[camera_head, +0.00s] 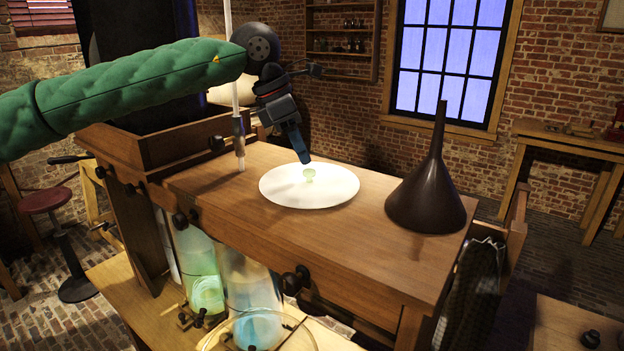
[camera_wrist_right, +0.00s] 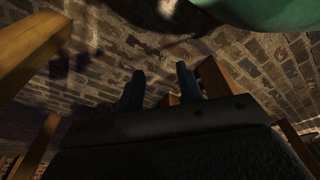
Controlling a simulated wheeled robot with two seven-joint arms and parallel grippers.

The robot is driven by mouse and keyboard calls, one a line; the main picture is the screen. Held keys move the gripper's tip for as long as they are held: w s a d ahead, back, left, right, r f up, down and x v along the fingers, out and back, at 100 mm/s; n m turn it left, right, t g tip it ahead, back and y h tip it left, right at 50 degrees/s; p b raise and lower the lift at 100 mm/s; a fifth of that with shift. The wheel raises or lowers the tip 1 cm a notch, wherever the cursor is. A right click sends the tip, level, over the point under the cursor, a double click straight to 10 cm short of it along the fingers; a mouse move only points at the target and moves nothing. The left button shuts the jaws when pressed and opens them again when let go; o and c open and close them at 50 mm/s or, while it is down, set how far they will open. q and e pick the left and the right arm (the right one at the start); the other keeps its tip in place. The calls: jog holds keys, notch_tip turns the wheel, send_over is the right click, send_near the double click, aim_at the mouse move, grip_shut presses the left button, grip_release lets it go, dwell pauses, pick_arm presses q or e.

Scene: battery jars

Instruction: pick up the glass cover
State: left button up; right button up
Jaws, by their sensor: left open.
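The glass cover (camera_head: 280,194) looks like a flat, pale white disc with a small greenish knob (camera_head: 309,174) at its middle. It lies on the wooden bench top in the head view. My left gripper (camera_head: 304,158) comes down from the upper left, with its blue fingertips just above and beside the knob. It is open, and I see nothing held in it; whether it touches the knob I cannot tell. My right gripper (camera_wrist_right: 160,70) shows in the right wrist view with its two fingers apart and nothing between them. The cover is not in that view.
A dark brown funnel (camera_head: 428,195) stands on the bench (camera_head: 370,255) right of the cover. A thin pale upright rod (camera_head: 238,130) stands to the left. Glass jars (camera_head: 248,280) stand below the bench front. A dark cloth (camera_head: 470,295) hangs at the right end.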

aim_at(308, 170)
pick_arm(q)
jog(key=shift+f, duration=0.2)
jog(key=p+x, duration=0.2)
jog(key=x, duration=0.1)
jog(key=p+x, duration=0.1)
jog(key=p, duration=0.1)
jog(key=shift+w+a+f, duration=0.15)
jog(key=shift+w+f, duration=0.1)
jog(key=shift+w, duration=0.05)
jog(key=shift+f, duration=0.25)
pick_arm(e)
jog(key=s+d+f, duration=0.2)
jog(key=s+f, duration=0.1)
jog(key=s, duration=0.5)
jog(key=shift+d+f, duration=0.2)
jog(key=shift+f, duration=0.05)
pick_arm(q)
grip_shut()
pick_arm(e)
jog(key=shift+s, duration=0.1)
